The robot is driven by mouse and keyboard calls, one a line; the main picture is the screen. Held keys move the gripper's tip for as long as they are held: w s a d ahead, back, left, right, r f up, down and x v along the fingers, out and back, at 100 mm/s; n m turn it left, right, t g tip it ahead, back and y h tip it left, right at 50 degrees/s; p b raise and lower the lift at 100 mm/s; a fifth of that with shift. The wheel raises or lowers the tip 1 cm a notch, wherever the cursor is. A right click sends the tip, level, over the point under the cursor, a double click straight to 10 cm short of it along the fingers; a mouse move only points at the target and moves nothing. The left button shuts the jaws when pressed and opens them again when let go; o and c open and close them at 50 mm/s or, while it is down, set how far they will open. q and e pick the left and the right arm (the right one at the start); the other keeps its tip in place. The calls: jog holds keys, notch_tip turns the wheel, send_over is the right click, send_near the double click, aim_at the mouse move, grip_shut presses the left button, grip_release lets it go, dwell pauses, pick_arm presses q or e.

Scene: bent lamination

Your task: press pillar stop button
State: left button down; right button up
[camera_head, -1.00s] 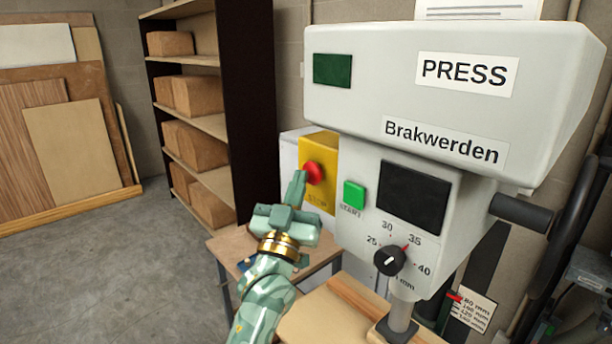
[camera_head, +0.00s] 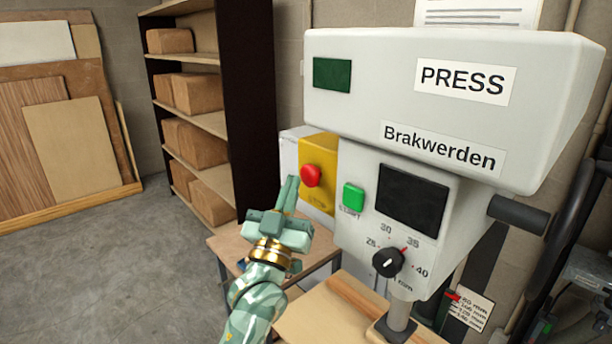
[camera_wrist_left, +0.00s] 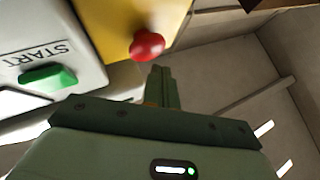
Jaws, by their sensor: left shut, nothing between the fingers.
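The red stop button (camera_head: 311,175) sits on a yellow plate (camera_head: 322,160) on the left side of the grey press (camera_head: 450,110). My left gripper (camera_head: 291,182) is shut and empty. Its fingertips are just left of and slightly below the red button in the head view, with a small gap showing. In the left wrist view the red button (camera_wrist_left: 147,45) is just beyond and left of the shut fingertips (camera_wrist_left: 160,72), apart from them. My right gripper is not in view.
A green START button (camera_head: 353,197) is right of the stop button; a dial (camera_head: 388,262) is below it. A wooden table (camera_head: 225,246) stands below. A dark shelf (camera_head: 250,100) with boxes stands behind left. The floor at left is clear.

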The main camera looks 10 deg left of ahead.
pick_arm(q)
jog(key=s+a+p, duration=0.1)
jog(key=s, duration=0.1)
jog(key=s+a+p, duration=0.1)
jog(key=s+a, duration=0.1)
jog(key=shift+p, duration=0.3)
jog(key=shift+w, duration=0.1)
dwell(0.5)
